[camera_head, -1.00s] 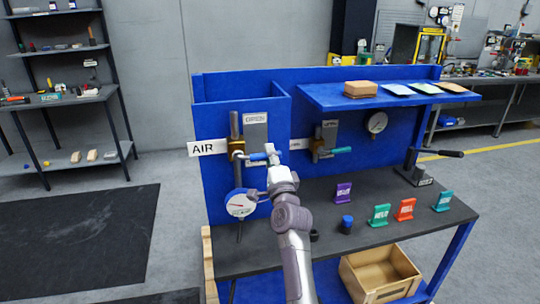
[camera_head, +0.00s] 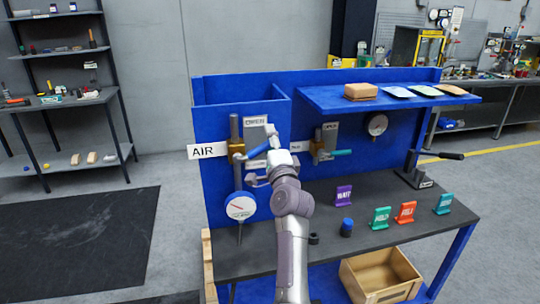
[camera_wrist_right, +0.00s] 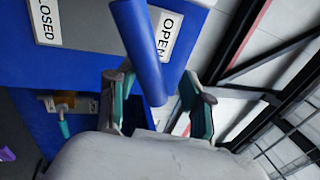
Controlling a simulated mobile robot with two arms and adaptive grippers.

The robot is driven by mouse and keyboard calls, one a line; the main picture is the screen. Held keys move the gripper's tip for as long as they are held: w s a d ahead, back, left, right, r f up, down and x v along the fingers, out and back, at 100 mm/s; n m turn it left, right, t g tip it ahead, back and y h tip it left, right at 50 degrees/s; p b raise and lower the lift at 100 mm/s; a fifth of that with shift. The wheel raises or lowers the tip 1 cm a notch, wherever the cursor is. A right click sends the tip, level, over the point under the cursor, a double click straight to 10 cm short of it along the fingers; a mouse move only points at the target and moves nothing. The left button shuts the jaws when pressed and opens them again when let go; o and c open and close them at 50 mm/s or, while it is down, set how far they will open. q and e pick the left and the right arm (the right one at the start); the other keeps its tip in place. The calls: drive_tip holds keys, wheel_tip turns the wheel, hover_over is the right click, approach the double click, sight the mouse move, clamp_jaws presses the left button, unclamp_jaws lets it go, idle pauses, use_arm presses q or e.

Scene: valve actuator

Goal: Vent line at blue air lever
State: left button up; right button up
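The blue air lever (camera_head: 257,150) sits on a brass valve (camera_head: 236,149) on a vertical pipe, right of the AIR sign (camera_head: 207,150). It slants up to the right, toward the OPEN label (camera_head: 256,121). My right gripper (camera_head: 264,155) is at the lever's free end. In the right wrist view the lever (camera_wrist_right: 142,48) comes down between the two fingers of my right gripper (camera_wrist_right: 158,92), which stand apart with gaps beside it. The OPEN and CLOSED labels show behind. A round white gauge (camera_head: 240,206) hangs below the valve. My left gripper is out of view.
A second valve with a teal lever (camera_head: 341,153) is to the right. The bench (camera_head: 262,256) holds a purple WAIT tag (camera_head: 344,195), several other tags, a blue knob (camera_head: 347,226) and a black hand lever (camera_head: 441,157). A blue shelf (camera_head: 322,97) overhangs the right side.

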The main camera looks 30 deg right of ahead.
drive_tip(key=shift+s+r, duration=0.1)
drive_tip(key=shift+r, duration=2.2)
